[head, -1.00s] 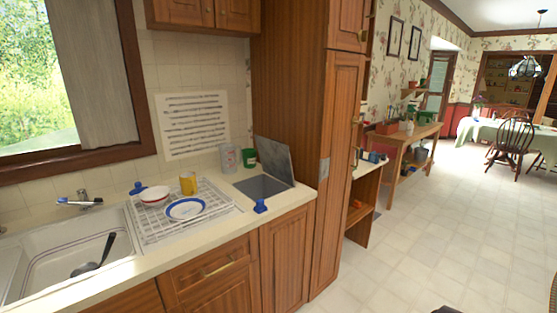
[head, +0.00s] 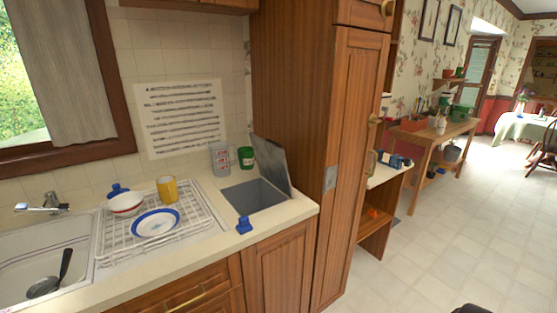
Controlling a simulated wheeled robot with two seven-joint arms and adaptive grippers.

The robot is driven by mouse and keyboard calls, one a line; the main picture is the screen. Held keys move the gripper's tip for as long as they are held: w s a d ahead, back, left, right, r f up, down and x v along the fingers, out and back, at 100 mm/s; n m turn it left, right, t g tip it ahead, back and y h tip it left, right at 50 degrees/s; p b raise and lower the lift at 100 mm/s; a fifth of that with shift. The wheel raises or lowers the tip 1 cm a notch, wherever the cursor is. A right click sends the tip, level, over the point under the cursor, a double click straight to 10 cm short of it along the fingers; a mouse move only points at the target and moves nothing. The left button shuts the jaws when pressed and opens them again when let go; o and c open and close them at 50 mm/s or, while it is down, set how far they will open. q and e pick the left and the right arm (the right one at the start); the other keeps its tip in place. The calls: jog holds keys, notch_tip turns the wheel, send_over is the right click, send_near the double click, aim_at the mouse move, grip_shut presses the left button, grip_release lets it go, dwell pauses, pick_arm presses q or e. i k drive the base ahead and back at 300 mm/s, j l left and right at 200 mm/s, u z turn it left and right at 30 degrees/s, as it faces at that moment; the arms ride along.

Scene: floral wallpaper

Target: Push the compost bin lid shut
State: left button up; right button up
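The compost bin lid (head: 272,166) is a grey panel standing open, tilted up at the right side of the bin opening, close to the tall wooden cabinet. The compost bin (head: 254,196) is a grey rectangular opening set into the cream countertop. Neither of my grippers is in the head view. A dark shape at the bottom edge, right of centre, is too small to identify.
A blue object (head: 243,225) sits on the counter at the bin's front edge. A green can (head: 246,157) and a grey container (head: 220,159) stand behind the bin. A dish rack (head: 112,241) holds a plate, bowl and yellow mug. Open floor (head: 440,230) lies right.

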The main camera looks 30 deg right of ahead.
aim_at(270, 158)
jog(key=i+l, duration=0.1)
jog(key=l, duration=0.35)
jog(key=i+l, duration=0.15)
jog(key=l, duration=0.25)
jog(key=i+l, duration=0.1)
jog(key=l, duration=0.35)
jog(key=i+l, duration=0.15)
jog(key=l, duration=0.25)
jog(key=i+l, duration=0.1)
jog(key=l, duration=0.35)
jog(key=i+l, duration=0.1)
jog(key=l, duration=0.35)
jog(key=k+j+u, duration=0.2)
jog(key=k+j, duration=0.5)
jog(key=j, duration=0.1)
